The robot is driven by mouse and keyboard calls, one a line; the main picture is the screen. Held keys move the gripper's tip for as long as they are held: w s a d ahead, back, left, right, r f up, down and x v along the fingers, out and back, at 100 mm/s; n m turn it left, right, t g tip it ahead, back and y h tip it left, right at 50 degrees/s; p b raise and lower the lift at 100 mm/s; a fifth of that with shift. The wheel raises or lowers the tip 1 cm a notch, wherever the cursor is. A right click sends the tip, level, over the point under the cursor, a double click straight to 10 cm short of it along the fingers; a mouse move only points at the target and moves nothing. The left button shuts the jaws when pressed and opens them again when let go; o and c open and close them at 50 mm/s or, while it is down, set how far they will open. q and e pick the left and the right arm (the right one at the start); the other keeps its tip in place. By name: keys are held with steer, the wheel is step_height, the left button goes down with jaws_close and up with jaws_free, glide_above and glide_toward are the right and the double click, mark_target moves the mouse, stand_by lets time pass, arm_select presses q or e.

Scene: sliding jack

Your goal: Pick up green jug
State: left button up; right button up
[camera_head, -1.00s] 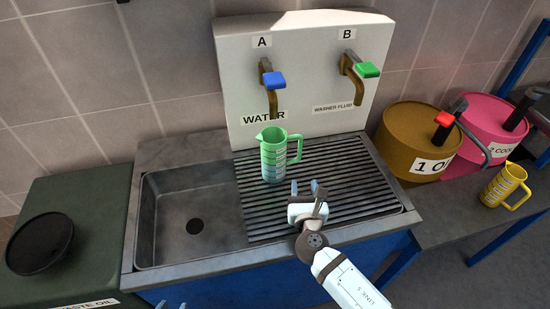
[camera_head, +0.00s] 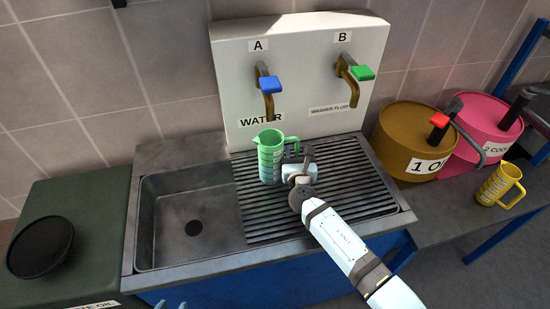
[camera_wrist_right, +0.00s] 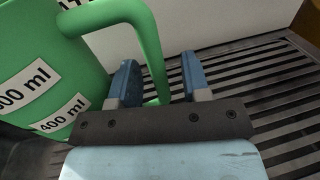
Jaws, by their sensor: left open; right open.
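The green jug (camera_head: 269,158) stands upright on the ribbed drain rack under tap A, its handle to the right. In the right wrist view the jug (camera_wrist_right: 35,45) fills the upper left, with volume labels on its side. My right gripper (camera_wrist_right: 160,76) is open, and the lower part of the handle shows between its two blue fingers. I cannot tell whether they touch it. In the head view the right gripper (camera_head: 297,158) is at the handle side of the jug, its fingers partly hidden. My left gripper (camera_head: 171,305) is open at the bottom edge, only its tips showing.
The rack (camera_head: 345,195) is clear right of the jug; the empty sink basin (camera_head: 180,205) is left. Tap A (camera_head: 267,88) and tap B (camera_head: 352,80) stick out above. A yellow jug (camera_head: 500,185), brown drum (camera_head: 405,145) and pink drum (camera_head: 485,125) stand at right.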

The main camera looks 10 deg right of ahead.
mark_target(298, 147)
steer(key=shift+w, duration=0.1)
jaws_close()
steer(key=shift+r, duration=0.1)
steer(key=shift+r, duration=0.95)
steer(key=shift+s+r+p, duration=0.35)
steer(key=shift+r+p, duration=0.05)
steer(key=shift+r, duration=0.35)
steer(key=s+a+b, duration=0.1)
steer(key=s+a, duration=0.1)
steer(key=s, duration=1.5)
steer(key=shift+a+b, duration=0.35)
steer(key=shift+a, duration=0.05)
